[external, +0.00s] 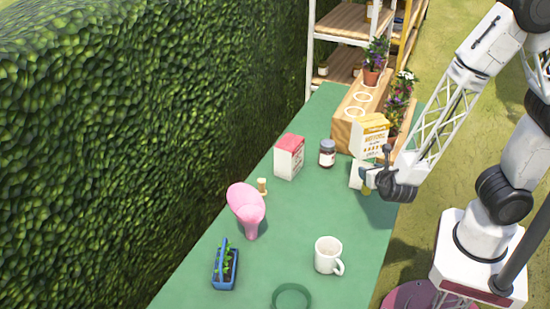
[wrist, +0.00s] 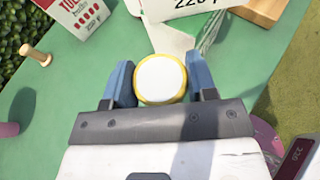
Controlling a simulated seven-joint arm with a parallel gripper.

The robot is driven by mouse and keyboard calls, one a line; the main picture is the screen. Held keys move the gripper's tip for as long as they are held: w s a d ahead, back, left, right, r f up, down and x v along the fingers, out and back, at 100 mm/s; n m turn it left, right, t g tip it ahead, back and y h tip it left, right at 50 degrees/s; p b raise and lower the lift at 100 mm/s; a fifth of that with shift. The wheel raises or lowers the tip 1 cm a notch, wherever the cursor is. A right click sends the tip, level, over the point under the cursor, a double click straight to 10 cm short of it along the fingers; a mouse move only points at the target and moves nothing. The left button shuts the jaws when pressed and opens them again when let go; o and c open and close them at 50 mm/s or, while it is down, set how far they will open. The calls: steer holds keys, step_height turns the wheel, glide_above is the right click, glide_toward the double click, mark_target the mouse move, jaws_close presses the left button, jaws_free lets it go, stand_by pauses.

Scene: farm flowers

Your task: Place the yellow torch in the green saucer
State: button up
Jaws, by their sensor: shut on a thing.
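The yellow torch (wrist: 161,79) shows in the wrist view as a round white face with a yellow rim. My gripper (wrist: 161,84) is shut on it, with a blue finger on each side. In the external view my gripper (external: 370,178) is over the right edge of the green table, beside a white and yellow box; I cannot make out the torch clearly there. The green saucer (external: 291,288) is at the bottom edge of the external view, partly cut off, well away from my gripper.
The white and yellow box (external: 369,136), dark jar (external: 327,154) and red and white box (external: 289,157) stand near my gripper. A wooden planter (external: 351,115) is behind.

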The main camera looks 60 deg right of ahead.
steer(key=shift+r, duration=0.2)
step_height(320, 180, up, 10)
steer(key=w+a+r+n+t+y, duration=0.1)
steer(key=w+a+n+t+y, duration=0.3)
steer(key=a, duration=0.9)
steer(key=w+a+n+y, duration=0.1)
steer(key=w+a, duration=0.4)
steer(key=a, duration=0.8)
steer(key=s+a+n+y, duration=0.1)
steer(key=a+n+y, duration=0.4)
steer(key=a, duration=1.8)
steer(key=shift+t, duration=0.3)
step_height(320, 180, down, 6)
steer(key=shift+r, duration=0.2)
